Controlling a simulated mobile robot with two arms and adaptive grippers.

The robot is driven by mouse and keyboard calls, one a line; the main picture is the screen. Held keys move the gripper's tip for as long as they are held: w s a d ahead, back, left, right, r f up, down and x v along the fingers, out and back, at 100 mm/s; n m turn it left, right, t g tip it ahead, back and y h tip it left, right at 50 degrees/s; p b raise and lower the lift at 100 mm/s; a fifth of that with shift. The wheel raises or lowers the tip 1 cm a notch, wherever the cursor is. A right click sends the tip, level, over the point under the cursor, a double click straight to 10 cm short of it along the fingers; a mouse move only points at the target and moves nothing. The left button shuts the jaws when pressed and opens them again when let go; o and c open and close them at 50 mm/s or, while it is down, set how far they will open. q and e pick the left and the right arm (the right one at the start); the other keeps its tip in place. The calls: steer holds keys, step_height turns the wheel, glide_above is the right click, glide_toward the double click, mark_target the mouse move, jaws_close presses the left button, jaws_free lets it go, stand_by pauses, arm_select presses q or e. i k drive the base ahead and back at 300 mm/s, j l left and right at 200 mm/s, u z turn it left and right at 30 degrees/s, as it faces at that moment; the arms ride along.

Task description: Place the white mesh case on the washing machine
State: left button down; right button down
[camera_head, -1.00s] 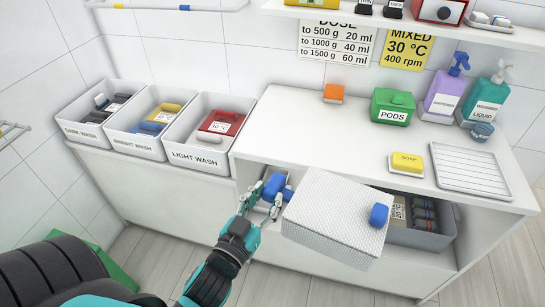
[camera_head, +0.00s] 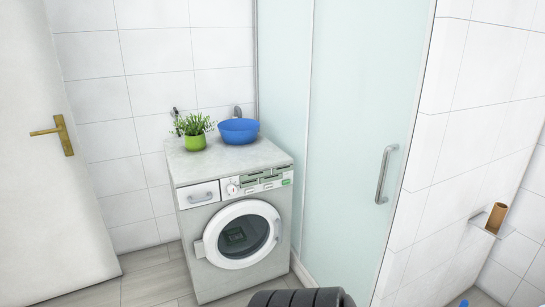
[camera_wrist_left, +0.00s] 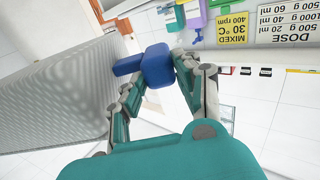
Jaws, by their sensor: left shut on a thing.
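The washing machine (camera_head: 236,222) stands against the tiled wall in the head view, grey-white with a round door at the front. Its flat top (camera_head: 207,166) carries a potted green plant (camera_head: 194,133) and a blue bowl (camera_head: 238,131) toward the back; the front part of the top is bare. In the left wrist view my left gripper (camera_wrist_left: 160,70) is shut on the blue handle (camera_wrist_left: 157,66) of the white mesh case (camera_wrist_left: 50,90). The case fills the left of that view, partly cut off. The head view shows neither my left gripper nor the case. My right gripper is in neither view.
A frosted glass shower door (camera_head: 345,130) with a metal handle stands right of the machine. A white door (camera_head: 50,190) with a brass handle is at left. Grey floor (camera_head: 150,285) shows in front. The wrist view shows the yellow label (camera_wrist_left: 232,28) beside the laundry shelf.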

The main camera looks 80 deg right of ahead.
mark_target(219, 161)
steer(key=i+l+z, duration=0.2)
steer(key=l, duration=0.2)
steer(key=l+z, duration=0.2)
steer(key=l, duration=0.25)
steer(key=i+l+z, duration=0.25)
steer(key=l, duration=0.15)
steer(key=i+l+z, duration=0.2)
steer(key=l, duration=0.15)
steer(key=i+l+z, duration=0.2)
steer(key=l, duration=0.15)
steer(key=i+l, duration=0.35)
steer(key=l, duration=0.2)
steer(key=i+l, duration=0.35)
steer(key=l, duration=0.2)
steer(key=i+l+z, duration=0.1)
steer(key=i+l, duration=0.3)
steer(key=l, duration=0.15)
